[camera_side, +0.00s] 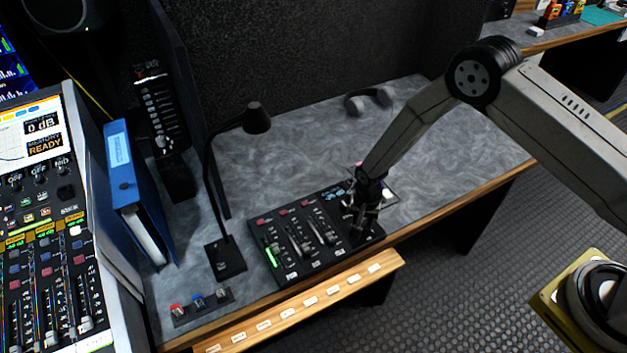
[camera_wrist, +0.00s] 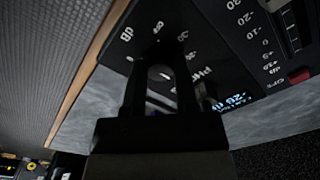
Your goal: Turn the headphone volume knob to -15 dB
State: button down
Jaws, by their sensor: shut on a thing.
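The black control panel (camera_side: 290,267) lies on the grey desk, with several faders and a small blue-lit display (camera_side: 334,193) near its right end. My gripper (camera_side: 362,215) points down at the panel's right end and is shut on the headphone volume knob, which its fingers mostly hide in the side view. In the wrist view the fingers (camera_wrist: 160,78) stand on both sides of a pale rounded edge, with white scale marks and lettering around them. The lit display (camera_wrist: 232,103) shows tilted blue digits there, too blurred to read surely. The knob's pointer cannot be made out.
Headphones (camera_side: 370,98) lie at the back of the desk. A blue binder (camera_side: 125,180) and a mixing console (camera_side: 45,270) are at the left. A wooden strip (camera_side: 300,305) runs along the front. The desk's right side is clear.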

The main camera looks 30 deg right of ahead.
aim_at(362, 223)
jog(key=shift+m, duration=0.4)
jog(key=shift+c, duration=1.9)
grip_release()
jog(key=shift+r, duration=0.1)
jog(key=shift+r, duration=3.8)
